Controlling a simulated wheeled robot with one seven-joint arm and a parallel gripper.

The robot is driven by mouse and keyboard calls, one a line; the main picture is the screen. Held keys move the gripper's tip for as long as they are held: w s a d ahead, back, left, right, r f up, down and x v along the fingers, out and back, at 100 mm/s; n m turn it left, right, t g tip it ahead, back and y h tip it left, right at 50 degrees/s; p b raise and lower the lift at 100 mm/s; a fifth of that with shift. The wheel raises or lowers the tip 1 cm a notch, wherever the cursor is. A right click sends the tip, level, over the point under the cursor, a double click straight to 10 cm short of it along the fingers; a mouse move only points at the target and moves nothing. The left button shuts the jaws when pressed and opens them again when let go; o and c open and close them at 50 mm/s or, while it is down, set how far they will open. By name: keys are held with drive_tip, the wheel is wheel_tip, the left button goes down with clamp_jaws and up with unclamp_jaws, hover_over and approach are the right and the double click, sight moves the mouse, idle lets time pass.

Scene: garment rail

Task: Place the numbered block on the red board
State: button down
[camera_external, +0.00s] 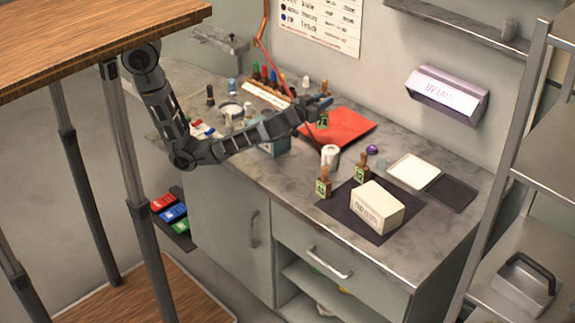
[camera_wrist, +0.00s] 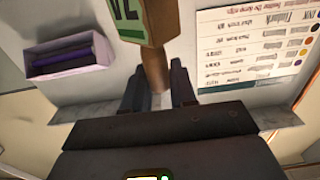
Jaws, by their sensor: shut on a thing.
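The numbered block (camera_external: 322,121) is a wooden stamp-like piece with a green numbered label and a narrower brown handle. It also shows at the top of the wrist view (camera_wrist: 152,22), partly cut off by the frame. My gripper (camera_external: 317,104) is shut on its handle, with the fingers (camera_wrist: 158,88) on either side in the wrist view. The red board (camera_external: 350,126) lies flat on the grey counter. In the external view the block is over the board's left part; I cannot tell whether it touches the board.
Two similar green-labelled blocks (camera_external: 323,186) (camera_external: 360,167) stand by a dark mat (camera_external: 398,222) holding a white box (camera_external: 377,206). A white roll (camera_external: 330,156) stands near the board's front. Bottles and jars crowd the counter's left; a white tray (camera_external: 414,171) is to the right.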

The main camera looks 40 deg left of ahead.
drive_tip(key=w+a+f+p, duration=0.1)
drive_tip(key=w+a+f, duration=0.2)
drive_tip(key=f, duration=0.4)
drive_tip(key=shift+w, duration=0.35)
drive_tip(key=c, duration=0.9)
unclamp_jaws()
drive_tip(key=s+b, duration=0.2)
drive_tip(key=s, duration=1)
drive_tip(key=shift+r, duration=0.1)
